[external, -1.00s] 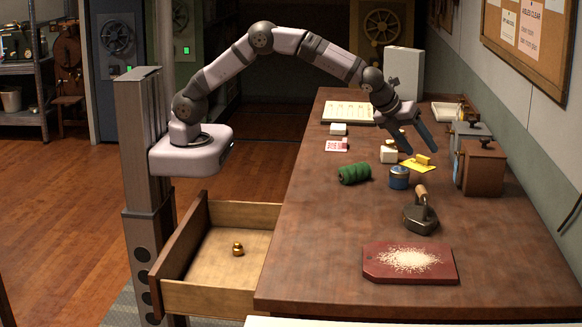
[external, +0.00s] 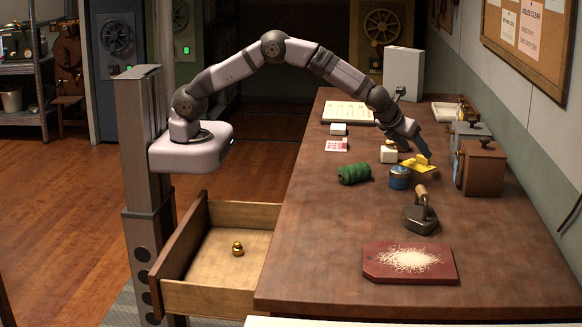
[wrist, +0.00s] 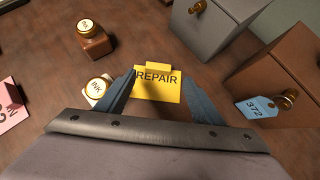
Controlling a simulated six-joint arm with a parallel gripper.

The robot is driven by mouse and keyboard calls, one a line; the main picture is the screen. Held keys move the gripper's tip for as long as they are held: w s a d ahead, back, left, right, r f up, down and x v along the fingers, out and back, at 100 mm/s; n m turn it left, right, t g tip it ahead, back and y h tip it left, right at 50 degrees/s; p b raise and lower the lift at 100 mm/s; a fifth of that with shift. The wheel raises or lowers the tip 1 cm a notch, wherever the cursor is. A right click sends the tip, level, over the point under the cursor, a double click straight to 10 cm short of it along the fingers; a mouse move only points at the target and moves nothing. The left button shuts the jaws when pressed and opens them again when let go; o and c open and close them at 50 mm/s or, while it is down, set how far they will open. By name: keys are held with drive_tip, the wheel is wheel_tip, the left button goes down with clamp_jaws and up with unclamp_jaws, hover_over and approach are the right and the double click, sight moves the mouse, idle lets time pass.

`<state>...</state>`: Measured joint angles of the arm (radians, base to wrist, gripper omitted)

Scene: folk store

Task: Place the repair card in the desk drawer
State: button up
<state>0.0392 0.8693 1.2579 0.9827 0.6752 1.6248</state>
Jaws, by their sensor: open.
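The yellow repair card (wrist: 158,88) lies on the workbench, with a raised yellow tab at its far edge and the word REPAIR facing up. In the external view the repair card (external: 418,166) is partly hidden by my gripper. My gripper (external: 416,158) is open and low over the card. In the wrist view its two blue-grey fingers (wrist: 159,82) stand on either side of the card; I cannot tell whether they touch it. The desk drawer (external: 213,284) is pulled out at the bench's left side and holds a small brass weight (external: 238,249).
Ink bottles (wrist: 95,40) stand close to the left finger. A grey box (wrist: 215,35) and a brown box (wrist: 285,75) with a blue tag stand right.

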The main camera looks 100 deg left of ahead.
sight(422, 157)
drive_tip(key=shift+a+p+x, duration=0.25)
drive_tip(key=shift+p+x, duration=0.7)
drive_tip(key=shift+x, duration=1)
drive_tip(key=shift+w+a+f, duration=0.2)
drive_tip(key=shift+a+f, duration=0.05)
drive_tip(key=shift+f, duration=0.1)
drive_tip(key=c, duration=1.2)
wheel_tip(422, 157, up, 10)
drive_tip(key=shift+b, duration=0.45)
